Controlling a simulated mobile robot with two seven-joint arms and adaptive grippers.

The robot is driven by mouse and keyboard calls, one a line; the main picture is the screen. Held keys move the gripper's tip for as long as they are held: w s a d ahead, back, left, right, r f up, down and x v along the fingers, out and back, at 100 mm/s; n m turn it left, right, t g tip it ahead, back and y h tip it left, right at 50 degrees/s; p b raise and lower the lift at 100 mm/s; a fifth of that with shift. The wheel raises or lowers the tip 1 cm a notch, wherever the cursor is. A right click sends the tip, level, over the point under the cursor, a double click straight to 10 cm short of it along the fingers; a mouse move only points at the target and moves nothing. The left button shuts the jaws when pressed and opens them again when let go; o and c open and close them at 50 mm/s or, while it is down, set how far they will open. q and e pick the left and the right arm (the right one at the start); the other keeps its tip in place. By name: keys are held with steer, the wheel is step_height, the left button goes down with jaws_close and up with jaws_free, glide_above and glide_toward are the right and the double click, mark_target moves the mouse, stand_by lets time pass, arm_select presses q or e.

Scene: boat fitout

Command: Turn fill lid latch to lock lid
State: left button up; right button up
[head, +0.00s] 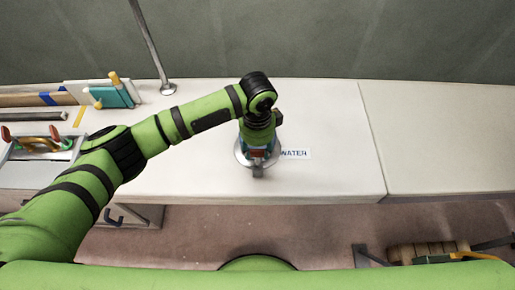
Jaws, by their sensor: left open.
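The round metal water fill (242,157) sits on the white deck surface, beside a white label (295,154) reading "WATER". My left arm reaches in from the left, and its gripper (258,168) points down right over the fill. The gripper is open, and it and the wrist cover most of the fill. The latch is hidden, so I cannot tell its position or whether the fingers touch it. My right gripper is not in view.
A metal post (150,45) rises from the deck at the back left. The deck right of the label is clear.

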arm_select(q)
steer(key=shift+f, duration=1)
jaws_close()
steer(key=shift+m, duration=0.3)
steer(key=m+p, duration=0.1)
steer(key=m, duration=0.1)
steer(key=shift+m, duration=0.4)
steer(key=m, duration=0.4)
steer(key=shift+m+p, duration=0.3)
steer(key=m, duration=0.4)
steer(key=shift+w+a+m, duration=0.1)
steer(key=shift+w+m, duration=0.05)
steer(key=shift+m, duration=0.15)
steer(key=shift+m+b, duration=0.45)
steer(key=shift+m, duration=1.85)
steer(key=shift+w, duration=0.1)
